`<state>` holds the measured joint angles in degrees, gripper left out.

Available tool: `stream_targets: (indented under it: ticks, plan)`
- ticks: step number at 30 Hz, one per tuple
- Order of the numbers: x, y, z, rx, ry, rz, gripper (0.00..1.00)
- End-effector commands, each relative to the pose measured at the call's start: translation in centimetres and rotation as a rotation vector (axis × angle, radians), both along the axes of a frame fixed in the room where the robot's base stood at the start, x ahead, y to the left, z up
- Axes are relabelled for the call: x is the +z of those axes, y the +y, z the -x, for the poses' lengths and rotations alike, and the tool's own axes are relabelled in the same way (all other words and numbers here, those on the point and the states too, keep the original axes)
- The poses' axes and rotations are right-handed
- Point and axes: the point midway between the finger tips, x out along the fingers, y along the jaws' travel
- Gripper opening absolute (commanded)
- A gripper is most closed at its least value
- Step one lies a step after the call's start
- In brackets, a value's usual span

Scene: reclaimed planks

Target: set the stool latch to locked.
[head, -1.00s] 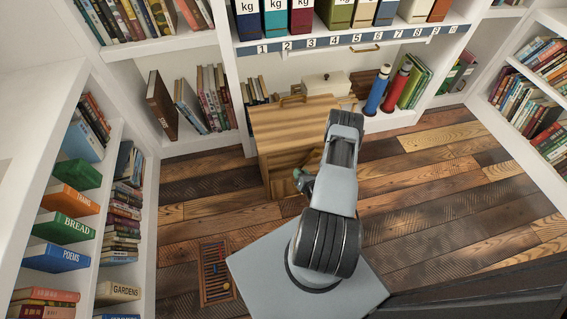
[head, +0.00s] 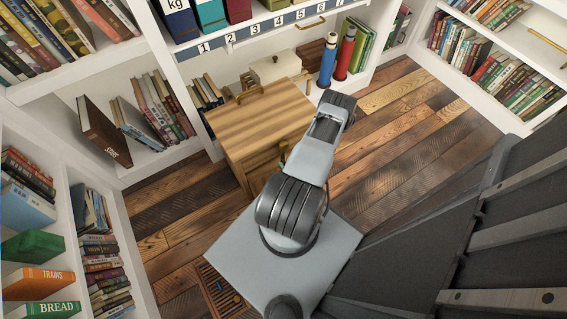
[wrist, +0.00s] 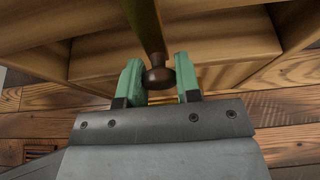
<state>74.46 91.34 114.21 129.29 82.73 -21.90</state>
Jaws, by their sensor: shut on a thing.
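The wooden stool (head: 262,118), box-like with a flat striped top, stands in front of the back shelves in the head view. My arm covers part of its right side. In the wrist view the stool's wood (wrist: 235,48) fills the upper part. A brownish latch lever (wrist: 144,24) runs down from the top edge and ends in a dark round knob (wrist: 157,78). My gripper (wrist: 160,76) has one green finger on each side of the knob and is shut on the latch lever. The latch's setting marks do not show.
White bookshelves stand left, behind and right. A blue bottle (head: 328,62) and a red bottle (head: 345,52) stand behind the stool, beside a cream box (head: 275,68). Plank floor (head: 400,130) is clear at right.

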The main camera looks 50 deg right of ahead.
Motion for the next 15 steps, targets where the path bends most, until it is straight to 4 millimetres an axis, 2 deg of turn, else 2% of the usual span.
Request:
stream_targets:
  ticks: [10, 11, 15]
  plan:
    - [0.24, -0.3, -0.2, 0.002, -0.006, 0.015, 0.0]
    - [0.25, -0.31, -0.2, 0.002, -0.007, 0.015, 0.33]
    - [0.21, -0.26, -0.16, 0.001, -0.006, 0.012, 0.47]
